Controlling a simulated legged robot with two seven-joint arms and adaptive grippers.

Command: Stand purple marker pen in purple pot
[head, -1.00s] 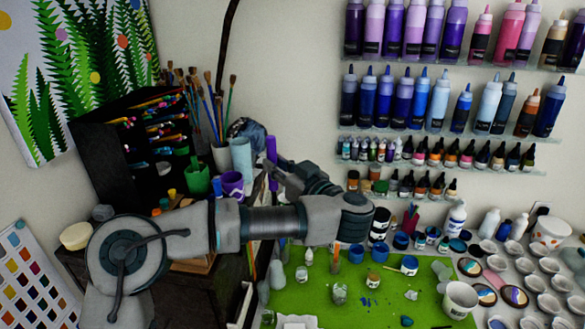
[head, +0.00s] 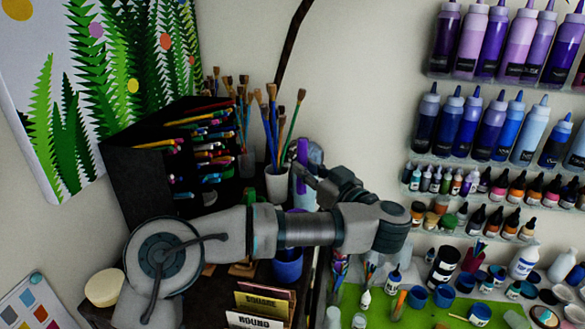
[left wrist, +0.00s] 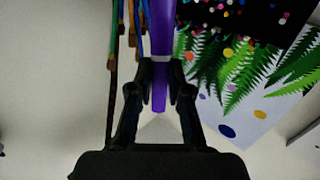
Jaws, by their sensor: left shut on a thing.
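My left gripper (head: 300,172) is shut on the purple marker pen (head: 302,150), which stands about upright in its fingers. The pen is in front of a pale blue cylinder, just right of the brush cup. In the left wrist view the purple pen (left wrist: 162,32) runs between the fingers of my left gripper (left wrist: 160,80). The purple pot (head: 296,211) is almost wholly hidden behind my left arm; only a sliver of purple rim seems to show. My right gripper is not in view.
A white cup of brushes (head: 278,184) and a dark pen rack (head: 150,185) stand behind my left arm. A blue pot (head: 287,264) is below it. Paint bottles (head: 495,125) line the wall shelves at right. A green mat (head: 385,308) lies below.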

